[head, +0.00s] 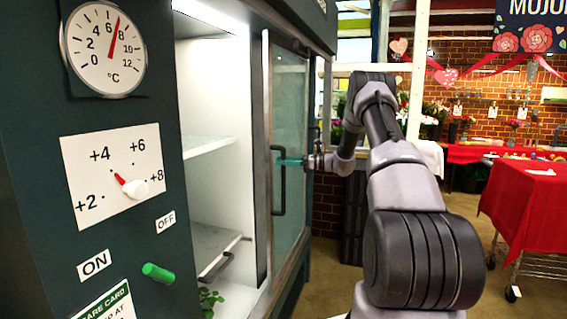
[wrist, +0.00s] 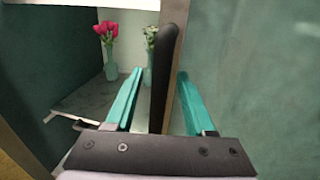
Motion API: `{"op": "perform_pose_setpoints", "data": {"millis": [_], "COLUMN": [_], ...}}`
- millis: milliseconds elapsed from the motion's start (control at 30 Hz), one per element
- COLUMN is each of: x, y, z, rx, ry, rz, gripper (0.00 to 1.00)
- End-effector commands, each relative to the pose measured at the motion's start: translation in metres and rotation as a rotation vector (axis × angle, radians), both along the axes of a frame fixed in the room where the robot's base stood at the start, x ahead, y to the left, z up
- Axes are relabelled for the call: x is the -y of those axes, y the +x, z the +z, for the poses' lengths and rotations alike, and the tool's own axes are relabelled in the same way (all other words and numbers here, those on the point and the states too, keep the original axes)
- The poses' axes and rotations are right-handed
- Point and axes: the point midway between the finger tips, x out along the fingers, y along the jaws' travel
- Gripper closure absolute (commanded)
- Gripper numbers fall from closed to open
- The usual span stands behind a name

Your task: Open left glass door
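The glass door (head: 291,130) of the dark green cabinet stands ajar, with the lit interior showing to its left in the head view. Its long black vertical handle (head: 277,180) is on the door's near side. My gripper (head: 289,162) is at the handle's height, with a teal finger reaching across it. In the wrist view, the teal fingers (wrist: 159,76) are spread apart, with the black handle (wrist: 164,75) and the door-frame edge between them. A gap shows between the left finger and the handle. Contact on the right side is unclear.
Inside the cabinet are shelves (head: 208,143) and, in the wrist view, pink flowers (wrist: 106,32) and pale flowers (wrist: 151,36) in vases. The front panel carries a thermometer (head: 103,48), dial and green knob (head: 158,273). A red-clothed table (head: 525,200) stands at right; floor between looks clear.

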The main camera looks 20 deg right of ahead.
Motion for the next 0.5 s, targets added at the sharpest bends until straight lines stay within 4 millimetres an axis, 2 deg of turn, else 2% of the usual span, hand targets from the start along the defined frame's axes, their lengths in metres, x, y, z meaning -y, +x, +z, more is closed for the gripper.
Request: {"op": "perform_pose_setpoints", "data": {"millis": [133,267,500], "x": [0.001,0.013,0.057], "y": [-0.001,-0.006,-0.025], "z": [0.0,0.0,0.0], "rx": [0.0,-0.001,0.0], "ry": [0.0,0.0,0.0], "rz": [0.0,-0.001,-0.004], "gripper": [0.45,0.45,0.45]}}
